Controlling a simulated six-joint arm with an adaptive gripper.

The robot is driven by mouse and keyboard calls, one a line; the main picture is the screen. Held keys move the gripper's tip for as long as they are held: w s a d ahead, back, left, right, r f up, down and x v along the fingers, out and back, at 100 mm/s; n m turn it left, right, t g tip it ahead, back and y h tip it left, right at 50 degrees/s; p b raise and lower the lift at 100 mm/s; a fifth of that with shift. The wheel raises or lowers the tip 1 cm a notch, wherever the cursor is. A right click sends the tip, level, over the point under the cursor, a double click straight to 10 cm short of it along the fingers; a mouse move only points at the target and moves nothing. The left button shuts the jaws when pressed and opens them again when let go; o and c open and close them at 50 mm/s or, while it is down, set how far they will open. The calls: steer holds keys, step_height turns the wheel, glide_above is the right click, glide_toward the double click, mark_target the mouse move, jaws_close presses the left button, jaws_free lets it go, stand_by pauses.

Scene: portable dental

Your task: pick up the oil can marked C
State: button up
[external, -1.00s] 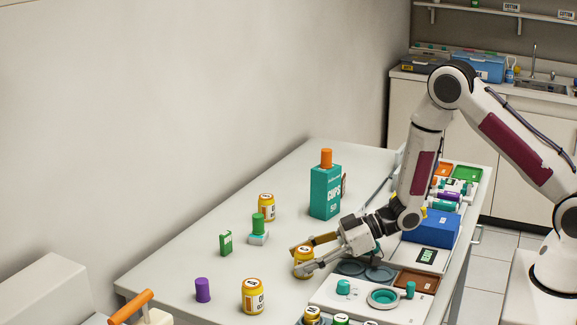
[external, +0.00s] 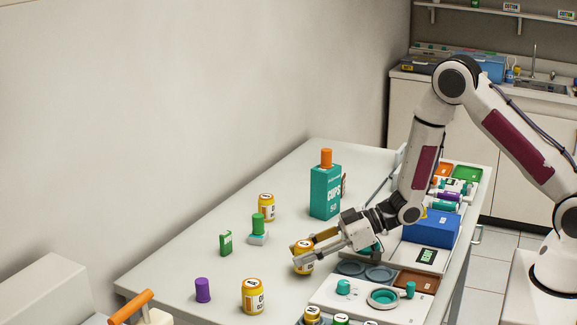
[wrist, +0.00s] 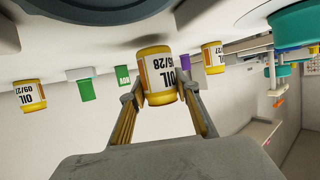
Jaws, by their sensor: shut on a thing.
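My gripper (external: 316,251) is shut on a yellow oil can (external: 303,259) with a white label, near the table's middle. In the wrist view the same can (wrist: 158,78) sits between the two fingertips, its label reading OIL and a date ending in 5/28. It looks slightly tilted in the external view, and I cannot tell for certain whether its base is clear of the table. Two similar cans stand apart from it, one farther back (external: 266,207) and one nearer the front (external: 253,297). I cannot make out a letter C on any can.
A small green box (external: 226,243), a green-capped piece (external: 258,228) and a purple cylinder (external: 203,290) stand to the left. A white tray (external: 335,299) with teal items and a blue box (external: 433,229) lie on the right side.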

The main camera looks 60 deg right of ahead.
mark_target(304, 244)
steer(key=shift+r, duration=4.25)
